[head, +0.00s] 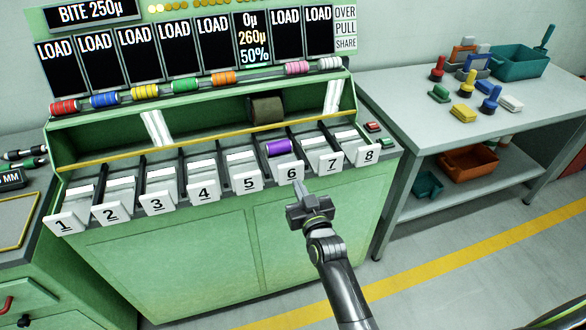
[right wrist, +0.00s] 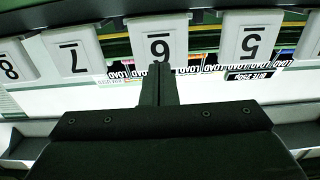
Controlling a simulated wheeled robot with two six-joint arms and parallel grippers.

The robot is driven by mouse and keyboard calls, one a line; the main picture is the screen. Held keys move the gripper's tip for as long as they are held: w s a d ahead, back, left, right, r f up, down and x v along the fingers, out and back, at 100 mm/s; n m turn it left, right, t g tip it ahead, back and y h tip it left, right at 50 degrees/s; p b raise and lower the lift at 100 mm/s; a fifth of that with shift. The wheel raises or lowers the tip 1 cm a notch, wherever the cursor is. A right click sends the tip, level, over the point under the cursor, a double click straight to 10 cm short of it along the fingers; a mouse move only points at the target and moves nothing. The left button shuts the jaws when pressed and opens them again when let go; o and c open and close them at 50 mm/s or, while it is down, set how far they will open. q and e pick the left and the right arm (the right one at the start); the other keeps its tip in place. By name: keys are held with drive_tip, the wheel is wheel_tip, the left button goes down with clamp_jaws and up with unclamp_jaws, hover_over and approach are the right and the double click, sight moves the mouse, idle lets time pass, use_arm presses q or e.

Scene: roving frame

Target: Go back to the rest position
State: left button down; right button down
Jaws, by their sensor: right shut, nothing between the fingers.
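My right gripper (head: 300,188) is shut and empty, just in front of the white plate numbered 6 (head: 290,172) on the green machine. In the right wrist view its fingers (right wrist: 158,80) are together, overlapping the lower part of plate 6 (right wrist: 160,42); I cannot tell whether they touch it. A purple roll (head: 278,147) lies in lane 6 behind that plate. My left gripper is not in the head view.
The green machine (head: 190,255) has a row of numbered lanes, coloured rolls on top and a display with 260µ and 50%. At right a grey table (head: 415,115) holds coloured tools and a teal bin (head: 520,65). The floor (head: 450,280) at lower right is clear.

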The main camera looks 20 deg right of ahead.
drive_tip(key=shift+s, duration=0.75)
drive_tip(key=s+d+f+g, duration=0.25)
drive_tip(key=s+f, duration=0.35)
drive_tip(key=f, duration=0.5)
drive_tip(key=s+d+f+g, duration=0.1)
drive_tip(key=s+f+g, duration=0.2)
drive_tip(key=s+f, duration=0.5)
drive_tip(key=s+d+f+g, duration=0.2)
drive_tip(key=s+f+g, duration=0.15)
drive_tip(key=f, duration=0.95)
drive_tip(key=s+d+f+g, duration=0.2)
drive_tip(key=s+f, duration=0.3)
drive_tip(key=s, duration=0.6)
drive_tip(key=s+d+f+g+h, duration=0.1)
drive_tip(key=s+d+f+g, duration=0.2)
drive_tip(key=s, duration=0.7)
drive_tip(key=s+d+f+m+g, duration=0.1)
drive_tip(key=s+d+f+g, duration=0.1)
drive_tip(key=s+f, duration=0.4)
drive_tip(key=s, duration=0.5)
drive_tip(key=shift+s+d+f+g+h, duration=0.3)
drive_tip(key=shift+s+f+g, duration=0.05)
drive_tip(key=shift+g, duration=0.05)
